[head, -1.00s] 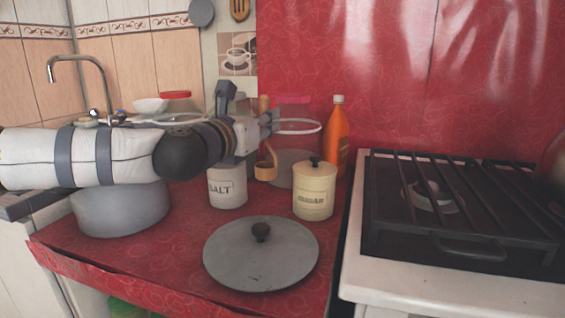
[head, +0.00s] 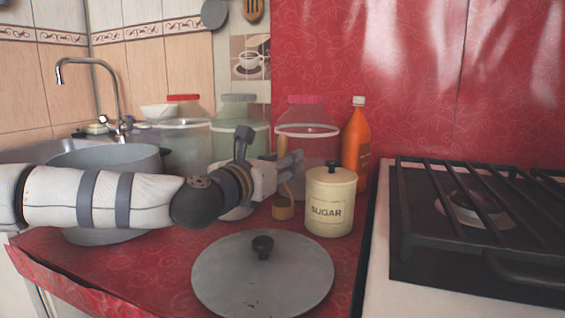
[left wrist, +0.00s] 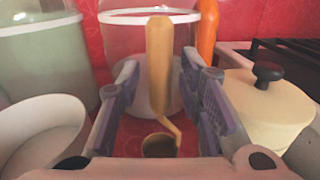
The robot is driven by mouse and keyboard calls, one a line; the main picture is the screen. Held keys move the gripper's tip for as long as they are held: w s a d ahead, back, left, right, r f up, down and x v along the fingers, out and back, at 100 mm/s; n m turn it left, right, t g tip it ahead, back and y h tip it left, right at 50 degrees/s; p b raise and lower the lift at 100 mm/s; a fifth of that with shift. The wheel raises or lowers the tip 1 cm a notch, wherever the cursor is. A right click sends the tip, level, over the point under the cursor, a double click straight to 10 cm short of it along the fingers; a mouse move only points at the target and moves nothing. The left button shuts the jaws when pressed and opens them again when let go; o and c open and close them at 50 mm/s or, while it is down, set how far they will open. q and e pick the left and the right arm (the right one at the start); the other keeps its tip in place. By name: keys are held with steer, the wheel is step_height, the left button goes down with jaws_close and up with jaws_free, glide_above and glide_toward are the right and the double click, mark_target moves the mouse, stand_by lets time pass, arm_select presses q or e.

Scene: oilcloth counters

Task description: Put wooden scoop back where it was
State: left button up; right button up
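The wooden scoop stands upright between the salt canister and the sugar canister; its cup (head: 283,211) is low, at counter level, in the head view. Most of its handle is hidden there by my left gripper (head: 292,163). In the left wrist view the scoop handle (left wrist: 159,60) rises between the two fingers of my left gripper (left wrist: 160,68), with a gap visible on each side. The fingers are apart, around the handle. Whether the cup touches the counter is hard to tell. My right gripper is not in view.
The sugar canister (head: 329,205) is close right of the scoop. The open salt canister (left wrist: 42,135) is close left, mostly hidden in the head view. Jars and an orange bottle (head: 355,148) stand behind. A grey lid (head: 245,290) lies in front; a pot (head: 110,160) is left.

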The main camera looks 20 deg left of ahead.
arm_select(q)
steer(key=shift+r, duration=0.15)
steer(key=s+a, duration=0.2)
steer(key=s, duration=0.9)
steer(key=shift+s+a+p, duration=0.2)
steer(key=shift+s+p, duration=0.15)
steer(key=shift+p, duration=0.1)
